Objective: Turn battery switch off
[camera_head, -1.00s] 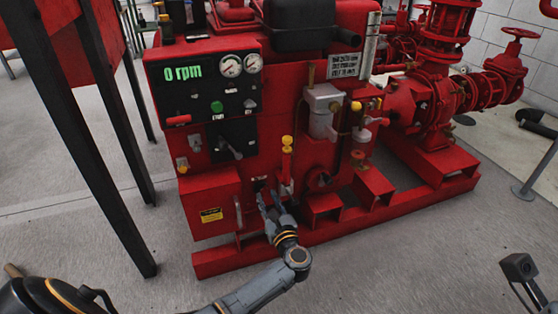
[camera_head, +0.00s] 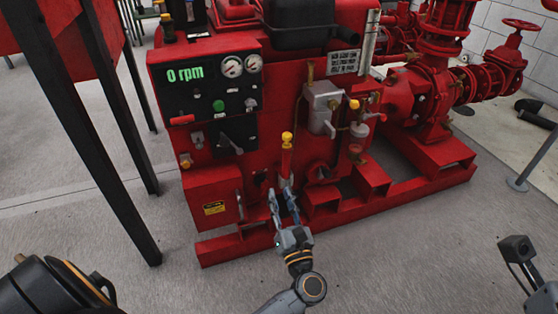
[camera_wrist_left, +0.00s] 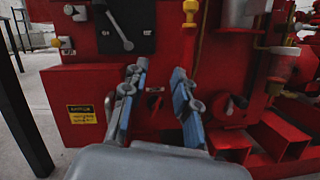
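My left gripper (camera_head: 281,189) is open in front of the lower front of the red pumpset (camera_head: 300,100). In the left wrist view its two blue-grey fingers (camera_wrist_left: 158,72) stand apart with nothing held between them. A small dark fitting (camera_wrist_left: 155,91) on the red panel shows in the gap between the fingers; it may be the battery switch, but no label is readable. In the head view a small fitting (camera_head: 260,178) sits just left of the fingertips. Contact between fingers and panel cannot be made out. My right gripper is not clearly in view.
The control panel (camera_head: 205,80) reads 0 rpm and has a black lever plate (camera_head: 232,138) below. A red box with a yellow label (camera_head: 213,198) stands left of the gripper. A yellow-topped red post (camera_head: 287,150) rises behind the fingers. Grey floor in front is free.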

